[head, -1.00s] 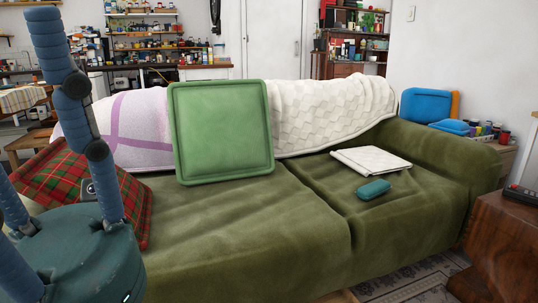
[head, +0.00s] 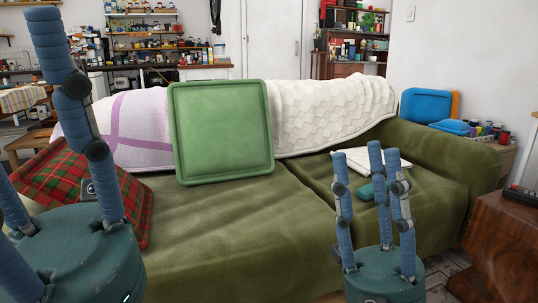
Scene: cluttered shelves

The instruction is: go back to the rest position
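My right gripper (head: 368,165) is in the lower right of the head view, in front of the sofa's right seat. Its several blue fingers point up and stand apart, with nothing between them, so it is open. My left gripper (head: 78,105) is large and close at the left edge, fingers up. One finger is cut off by the frame edge; those in view are spread, and nothing is seen held. The green sofa (head: 235,235) stands behind both grippers.
A green cushion (head: 222,132) leans on the sofa back, and a red plaid cushion (head: 70,182) is behind my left gripper. A white folded item (head: 353,158) and teal object (head: 366,191) lie partly hidden behind my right fingers. A wooden table (head: 505,240) is at right.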

